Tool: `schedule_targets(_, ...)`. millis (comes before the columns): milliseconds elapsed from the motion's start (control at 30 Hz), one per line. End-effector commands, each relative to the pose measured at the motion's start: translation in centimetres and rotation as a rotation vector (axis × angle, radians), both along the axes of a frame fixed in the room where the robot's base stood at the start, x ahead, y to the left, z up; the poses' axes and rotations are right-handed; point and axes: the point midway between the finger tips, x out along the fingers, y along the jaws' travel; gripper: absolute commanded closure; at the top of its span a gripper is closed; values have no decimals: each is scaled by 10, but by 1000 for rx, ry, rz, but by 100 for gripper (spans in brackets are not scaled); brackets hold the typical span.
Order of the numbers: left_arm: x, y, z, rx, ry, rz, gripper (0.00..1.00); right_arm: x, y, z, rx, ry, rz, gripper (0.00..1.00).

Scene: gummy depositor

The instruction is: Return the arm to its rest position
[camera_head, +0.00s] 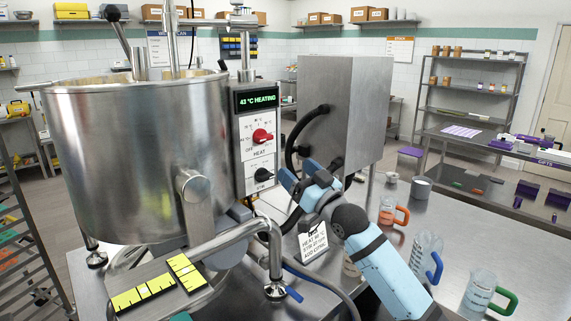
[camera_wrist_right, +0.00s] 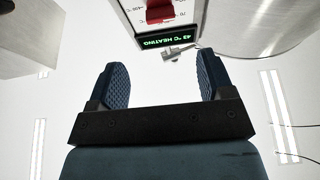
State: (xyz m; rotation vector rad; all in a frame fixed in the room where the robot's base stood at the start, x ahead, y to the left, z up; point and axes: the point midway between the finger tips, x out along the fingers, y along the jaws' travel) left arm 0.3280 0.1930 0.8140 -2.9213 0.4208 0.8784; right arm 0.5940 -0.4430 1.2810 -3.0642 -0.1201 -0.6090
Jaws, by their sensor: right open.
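My right arm comes in from the lower right in the head view. Its blue right gripper (camera_head: 298,178) is just right of the control box (camera_head: 242,156) on the steel kettle (camera_head: 140,165). In the right wrist view the gripper (camera_wrist_right: 160,80) has its two ridged fingers wide apart with nothing between them. The box's red heat knob (camera_head: 262,136) and black stir knob (camera_head: 264,174) appear apart from the fingers. The display (camera_head: 257,99) reads "43 °C HEATING". My left gripper is not in view.
A steel cabinet (camera_head: 345,105) with a black hose stands behind the gripper. A small instruction sign (camera_head: 313,242) is close beside my right arm. Jugs with orange (camera_head: 387,211), blue (camera_head: 427,255) and green (camera_head: 480,292) handles stand on the steel table right of the arm.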

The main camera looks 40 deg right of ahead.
Motion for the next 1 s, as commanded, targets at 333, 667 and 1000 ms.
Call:
schedule_targets(333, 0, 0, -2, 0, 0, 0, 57, -11, -1, -4, 0, -1, 0, 26)
schedule_targets(667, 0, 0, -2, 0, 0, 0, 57, -11, -1, -4, 0, -1, 0, 26)
schedule_targets(1000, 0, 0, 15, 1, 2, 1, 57, -19, 39, -104, -21, 212, 13, 26)
